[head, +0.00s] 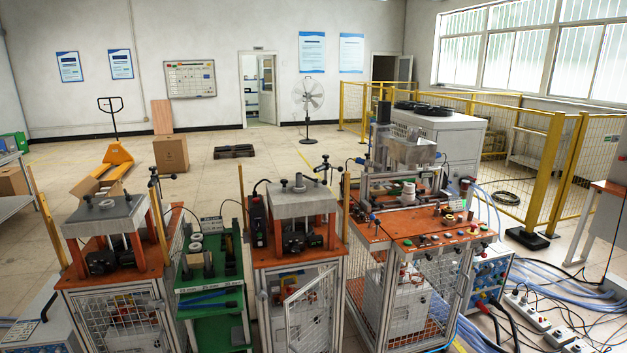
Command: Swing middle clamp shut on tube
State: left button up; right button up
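Neither of my grippers shows in the head view. The machine with an orange top (433,238) stands right of centre, with coloured buttons along its front. Grey bars and fittings (380,183) and a pale round part (408,191) sit on its rear part. At this distance I cannot pick out a middle clamp or a tube for certain, nor whether any clamp is open or shut.
Two press stations, left (105,212) and centre (303,199), stand beside a green rack (209,271). The centre station's mesh door (306,311) hangs ajar. Blue hoses (560,283) and power strips (527,311) cover the floor at right. Yellow fencing (547,180) stands behind.

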aim_at(324, 182)
jog(key=z, duration=0.1)
jog(key=i, duration=1.65)
jog(key=u, duration=0.55)
